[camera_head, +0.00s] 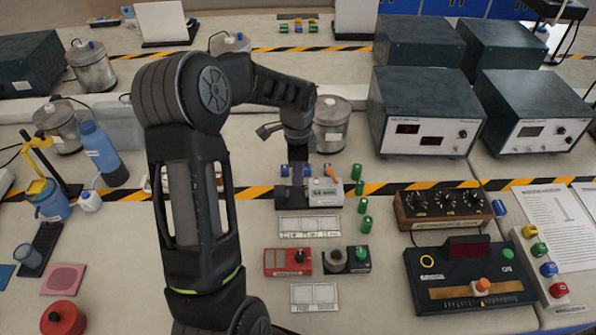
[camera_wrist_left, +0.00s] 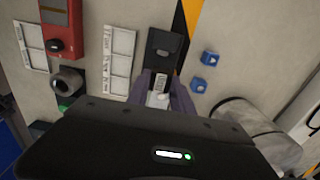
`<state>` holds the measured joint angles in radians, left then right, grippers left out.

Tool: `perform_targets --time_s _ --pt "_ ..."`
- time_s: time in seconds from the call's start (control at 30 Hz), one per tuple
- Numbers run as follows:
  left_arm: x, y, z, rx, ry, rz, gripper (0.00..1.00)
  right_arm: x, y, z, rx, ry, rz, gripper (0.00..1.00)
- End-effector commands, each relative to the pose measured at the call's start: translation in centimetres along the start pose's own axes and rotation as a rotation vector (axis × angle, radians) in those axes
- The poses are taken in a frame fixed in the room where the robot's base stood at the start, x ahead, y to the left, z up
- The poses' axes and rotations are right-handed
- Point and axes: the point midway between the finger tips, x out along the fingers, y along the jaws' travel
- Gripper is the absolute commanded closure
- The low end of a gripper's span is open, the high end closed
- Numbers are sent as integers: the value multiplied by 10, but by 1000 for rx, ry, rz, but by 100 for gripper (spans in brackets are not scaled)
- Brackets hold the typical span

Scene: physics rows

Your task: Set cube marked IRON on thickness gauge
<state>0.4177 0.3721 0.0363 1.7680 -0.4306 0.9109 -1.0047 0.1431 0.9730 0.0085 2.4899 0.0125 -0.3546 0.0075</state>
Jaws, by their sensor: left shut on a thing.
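My left gripper (camera_head: 297,178) reaches down over a low black-based device with a pale display block (camera_head: 325,190), which I take for the thickness gauge. The dark part of the device (camera_wrist_left: 163,45) shows just beyond the fingertips. Whether the block touches the device is hidden. My right gripper is not in view.
Two blue cubes (camera_wrist_left: 210,58) (camera_wrist_left: 197,86) lie behind the device. Several green cylinders (camera_head: 360,188) stand to its right. A metal canister (camera_head: 332,125) stands behind, near large dark instruments (camera_head: 425,112).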

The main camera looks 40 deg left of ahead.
Motion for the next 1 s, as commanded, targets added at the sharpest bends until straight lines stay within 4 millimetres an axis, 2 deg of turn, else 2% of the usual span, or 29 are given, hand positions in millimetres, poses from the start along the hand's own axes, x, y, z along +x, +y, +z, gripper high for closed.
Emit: perform_targets --time_s 0.27,0.7,1.0 --pt "15 0 0 0 0 1 100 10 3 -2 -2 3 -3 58" --pt "54 0 0 0 0 0 100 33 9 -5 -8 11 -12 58" --pt "62 0 0 0 0 0 100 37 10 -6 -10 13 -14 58"
